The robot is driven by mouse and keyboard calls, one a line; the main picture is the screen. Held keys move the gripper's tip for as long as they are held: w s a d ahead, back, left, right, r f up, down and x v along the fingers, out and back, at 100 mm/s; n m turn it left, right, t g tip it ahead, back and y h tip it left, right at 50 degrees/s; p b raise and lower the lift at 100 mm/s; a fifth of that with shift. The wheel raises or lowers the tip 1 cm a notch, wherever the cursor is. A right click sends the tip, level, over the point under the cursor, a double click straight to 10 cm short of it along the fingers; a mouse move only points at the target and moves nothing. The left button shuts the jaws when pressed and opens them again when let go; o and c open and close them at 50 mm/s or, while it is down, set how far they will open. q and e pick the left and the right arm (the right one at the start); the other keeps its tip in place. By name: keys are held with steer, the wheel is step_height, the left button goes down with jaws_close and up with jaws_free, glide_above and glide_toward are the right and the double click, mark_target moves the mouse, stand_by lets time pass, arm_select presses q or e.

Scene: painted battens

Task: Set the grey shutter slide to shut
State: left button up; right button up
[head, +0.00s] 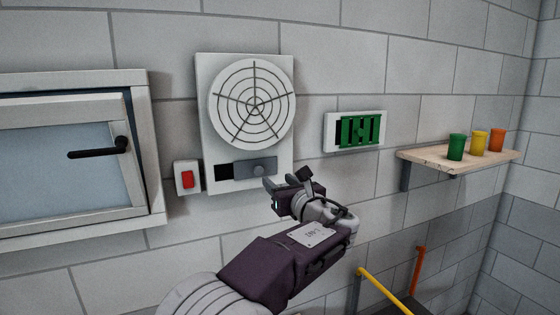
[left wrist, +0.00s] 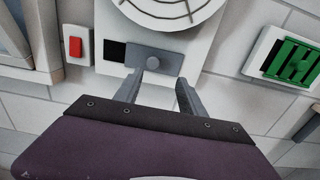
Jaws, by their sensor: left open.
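The grey shutter slide (head: 255,168) with its round knob sits on the white fan panel (head: 244,185), below the round grille (head: 252,103). The slide stands at the right of its slot, with a dark opening (head: 224,171) showing at its left. It also shows in the left wrist view (left wrist: 166,59), with the dark opening (left wrist: 115,51) beside it. My left gripper (head: 286,184) is open and empty, just below and right of the slide. In the left wrist view its two fingers (left wrist: 159,90) point up toward the slide, apart from the knob as far as I can tell. My right gripper is not in view.
A red rocker switch (head: 187,179) is left of the panel, beside a window with a black handle (head: 98,149). A green slatted vent (head: 360,131) is to the right. A wooden shelf (head: 430,156) holds three cups. Yellow and orange rails stand low right.

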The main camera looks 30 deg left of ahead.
mark_target(260, 171)
arm_select(q)
steer(key=p+x, duration=0.1)
steer(key=x, duration=0.2)
steer(key=p+x, duration=0.2)
steer(key=x, duration=0.1)
steer(key=p+x, duration=0.2)
steer(key=x, duration=0.1)
steer(key=shift+s+a+f, duration=0.1)
steer(key=shift+s+a, duration=0.1)
steer(key=shift+a, duration=0.5)
steer(key=shift+s+a, duration=0.2)
steer(key=shift+a, duration=0.05)
steer(key=shift+w+d, duration=0.15)
steer(key=shift+d, duration=0.15)
jaws_close()
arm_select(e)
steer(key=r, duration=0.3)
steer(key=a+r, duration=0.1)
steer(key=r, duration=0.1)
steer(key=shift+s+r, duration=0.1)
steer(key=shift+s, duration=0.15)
arm_select(q)
steer(key=shift+a+f, duration=0.1)
